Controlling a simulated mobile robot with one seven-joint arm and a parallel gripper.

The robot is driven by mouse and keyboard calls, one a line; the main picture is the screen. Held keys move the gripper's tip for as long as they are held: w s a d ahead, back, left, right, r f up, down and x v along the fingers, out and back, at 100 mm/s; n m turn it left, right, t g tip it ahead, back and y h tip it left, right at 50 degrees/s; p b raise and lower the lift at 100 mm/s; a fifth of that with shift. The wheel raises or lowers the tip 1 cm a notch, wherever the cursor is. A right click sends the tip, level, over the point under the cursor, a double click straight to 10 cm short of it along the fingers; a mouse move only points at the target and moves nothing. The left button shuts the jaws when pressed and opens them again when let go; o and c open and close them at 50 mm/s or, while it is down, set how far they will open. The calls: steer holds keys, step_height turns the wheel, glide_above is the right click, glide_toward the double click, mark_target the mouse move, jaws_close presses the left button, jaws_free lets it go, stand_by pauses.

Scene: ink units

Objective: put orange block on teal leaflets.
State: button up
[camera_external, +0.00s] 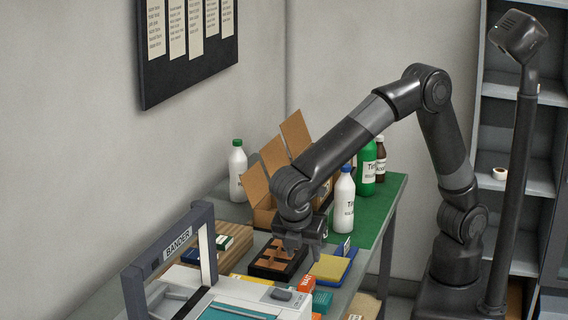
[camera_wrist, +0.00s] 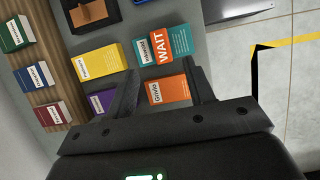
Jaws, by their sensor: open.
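The orange block (camera_wrist: 158,49), marked WAIT, lies across the top of the teal leaflets (camera_wrist: 180,40) in the wrist view, between their white label and printed text. In the external view the orange block (camera_external: 306,283) shows beside visible teal leaflets (camera_external: 322,300), below my gripper (camera_external: 303,254). In the wrist view my gripper (camera_wrist: 163,70) is open and empty. Its fingers are apart on either side of a stack of orange leaflets (camera_wrist: 168,89), and the orange block is just beyond the fingertips.
Yellow leaflets (camera_wrist: 96,61) and purple leaflets (camera_wrist: 102,102) lie to the left. Several boxes stand on a wooden strip (camera_wrist: 58,70). A dark compartment tray (camera_external: 277,260) and white bottle (camera_external: 344,199) stand near my arm. The table edge is close on the right.

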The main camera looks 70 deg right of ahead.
steer(key=shift+r, duration=0.2)
steer(key=d+r+m+y, duration=0.1)
steer(key=d+r+m, duration=0.2)
steer(key=d, duration=0.4)
steer(key=d+r+m+t+y, duration=0.1)
steer(key=d+r+m, duration=0.2)
steer(key=d, duration=0.3)
steer(key=d+r+m+y, duration=0.1)
steer(key=d+r+m, duration=0.1)
steer(key=d, duration=0.5)
steer(key=s+d+m+t, duration=0.2)
steer(key=s+d+m, duration=0.3)
steer(key=d, duration=0.2)
steer(key=s+d+m+t+y, duration=0.1)
steer(key=s+d+m+t, duration=0.1)
steer(key=s+d+m, duration=0.3)
steer(key=d, duration=0.2)
steer(key=shift+s+d+r+t+y, duration=0.25)
steer(key=shift+d+r+t+y, duration=0.05)
steer(key=shift+r, duration=0.05)
